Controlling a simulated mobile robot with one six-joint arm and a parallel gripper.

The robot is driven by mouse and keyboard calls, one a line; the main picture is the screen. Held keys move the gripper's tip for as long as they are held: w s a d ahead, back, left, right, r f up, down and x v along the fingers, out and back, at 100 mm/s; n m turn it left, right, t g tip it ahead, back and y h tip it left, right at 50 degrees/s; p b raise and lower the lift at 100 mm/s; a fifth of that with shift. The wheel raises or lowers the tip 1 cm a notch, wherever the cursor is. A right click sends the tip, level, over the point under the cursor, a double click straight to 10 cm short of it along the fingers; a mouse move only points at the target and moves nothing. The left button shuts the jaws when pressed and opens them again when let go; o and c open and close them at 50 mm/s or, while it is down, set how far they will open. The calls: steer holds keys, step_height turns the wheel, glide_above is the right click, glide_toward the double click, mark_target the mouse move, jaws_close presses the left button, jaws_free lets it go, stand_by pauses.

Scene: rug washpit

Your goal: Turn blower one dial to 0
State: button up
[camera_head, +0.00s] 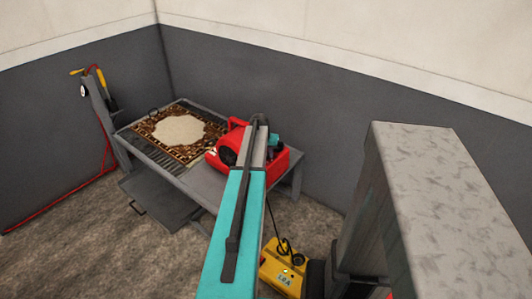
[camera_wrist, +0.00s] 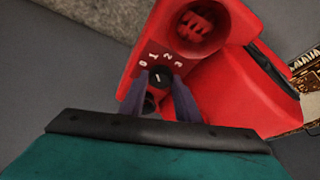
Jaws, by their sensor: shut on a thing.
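The red blower (camera_head: 225,143) stands on the right end of the grey table, partly hidden by my arm in the head view. In the wrist view its red housing (camera_wrist: 238,95) fills the middle and right. Its black dial (camera_wrist: 160,75) sits below the printed numbers 0, 1, 2 and 3. A small white mark shows on the dial; I cannot tell for sure which number it points to. My gripper (camera_wrist: 161,84) is shut on the dial, one grey finger on each side. The fingertips partly cover the dial's edges.
A patterned rug (camera_head: 180,131) lies on the grey table (camera_head: 205,182) left of the blower. A yellow machine (camera_head: 284,268) stands on the floor. A grey pillar-like block (camera_head: 415,170) rises at right. A red hose (camera_head: 60,203) runs along the left wall.

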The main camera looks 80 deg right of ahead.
steer(key=n+t, duration=0.1)
steer(key=n, duration=0.3)
steer(key=shift+s+f+n+t, duration=0.1)
steer(key=shift+s+n+t, duration=0.25)
steer(key=shift+n+t, duration=0.05)
steer(key=shift+s+n+t+y, duration=0.1)
steer(key=shift+n+t+y, duration=0.2)
steer(key=shift+n, duration=0.8)
steer(key=shift+s+n+t+y, duration=0.15)
steer(key=shift+n+t, duration=0.25)
steer(key=shift+n, duration=0.7)
steer(key=shift+w, duration=0.1)
steer(key=o, duration=1)
steer(key=shift+w, duration=0.1)
steer(key=shift+r, duration=0.25)
steer(key=v, duration=1.3)
steer(key=shift+s+r+b, duration=0.2)
steer(key=shift+s+b, duration=0.05)
steer(key=shift+b, duration=0.15)
